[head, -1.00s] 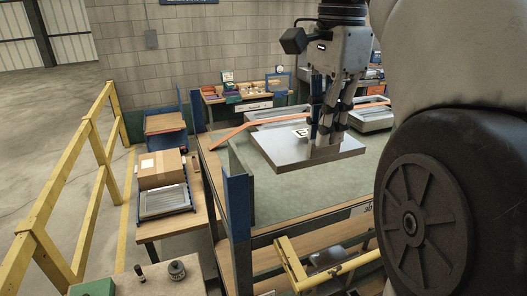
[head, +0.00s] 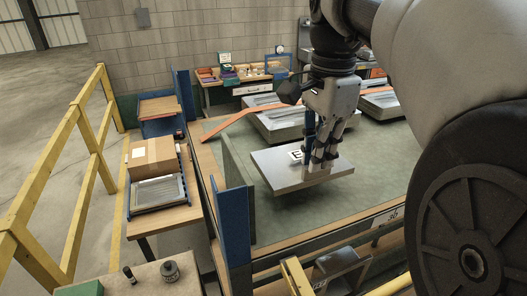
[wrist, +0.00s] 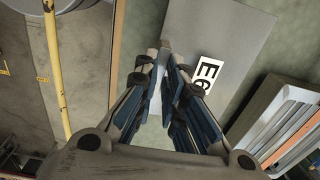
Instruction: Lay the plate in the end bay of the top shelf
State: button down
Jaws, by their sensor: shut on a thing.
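The plate (head: 276,171) is a flat grey metal slab with a white label bearing a black "E". My gripper (head: 318,162) is shut on it from above and holds it roughly level, seemingly a little above the green top shelf (head: 300,222). The plate also shows in the wrist view (wrist: 205,30), where my gripper (wrist: 165,62) covers part of its edge. An upright green divider (head: 236,165) and a blue corner post (head: 238,222) stand at the shelf's left end, left of the plate. The exact grip contact is hidden by the fingers.
Grey trays (head: 270,122) and an orange strip (head: 243,119) lie behind the plate on the shelf. A cardboard box (head: 152,154) sits on a side bench at left. A yellow rail (head: 60,150) runs further left. Bare green surface shows in front of the plate.

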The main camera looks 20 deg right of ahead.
aim_at(316, 178)
notch_tip(316, 178, down, 3)
jog(key=shift+s, duration=0.15)
jog(key=shift+f+b, duration=0.4)
jog(key=shift+f, duration=1.35)
jog(key=shift+f, duration=0.2)
jog(key=c, duration=1.7)
grip_release()
notch_tip(316, 178, up, 12)
jog(key=shift+r+p, duration=0.2)
jog(key=shift+p, duration=0.85)
jog(key=shift+f, duration=0.1)
